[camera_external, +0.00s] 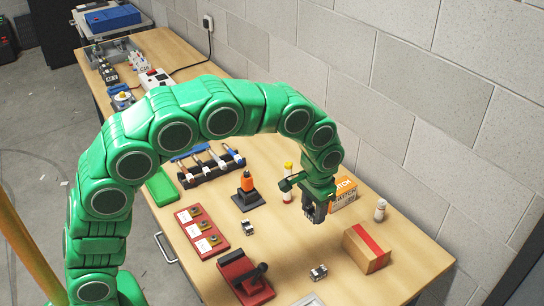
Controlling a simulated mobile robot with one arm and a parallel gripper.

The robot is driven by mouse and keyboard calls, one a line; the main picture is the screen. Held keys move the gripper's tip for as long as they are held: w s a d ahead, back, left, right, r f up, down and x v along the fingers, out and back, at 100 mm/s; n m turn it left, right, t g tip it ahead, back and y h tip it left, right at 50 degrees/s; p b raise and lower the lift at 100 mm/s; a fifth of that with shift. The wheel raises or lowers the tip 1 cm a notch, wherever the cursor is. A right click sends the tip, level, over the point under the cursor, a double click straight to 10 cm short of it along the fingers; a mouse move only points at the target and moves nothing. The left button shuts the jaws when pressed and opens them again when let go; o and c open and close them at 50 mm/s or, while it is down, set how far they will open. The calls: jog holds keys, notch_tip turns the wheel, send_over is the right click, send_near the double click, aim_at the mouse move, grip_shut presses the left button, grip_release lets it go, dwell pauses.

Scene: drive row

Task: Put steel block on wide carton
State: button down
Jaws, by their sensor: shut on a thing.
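My gripper (309,212) points down at the end of my green arm, above the table to the left of the cartons. It is shut on a small grey piece, which looks like the steel block (309,215); the fingers hide most of it. The wide carton (366,250) is a brown box with a red band across its top. It sits on the table to the right of and nearer than my gripper, apart from it. Its top is bare.
An orange and white switch box (345,191) stands just behind my gripper, with a small white bottle (380,210) to its right. Small metal parts (318,273) lie on the table. A red vise-like fixture (245,278) stands at the front. The right table end is clear.

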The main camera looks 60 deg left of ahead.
jog(key=w+d+r, duration=0.1)
jog(key=d+r, duration=0.1)
jog(key=d, duration=0.3)
send_over(368, 240)
jog(key=shift+s+f, duration=0.15)
jog(key=shift+f, duration=4.3)
jog(key=shift+f, duration=0.1)
jog(key=shift+w+f, duration=0.2)
jog(key=shift+f, duration=1.55)
jog(key=shift+f, duration=0.1)
jog(key=c, duration=0.5)
grip_release()
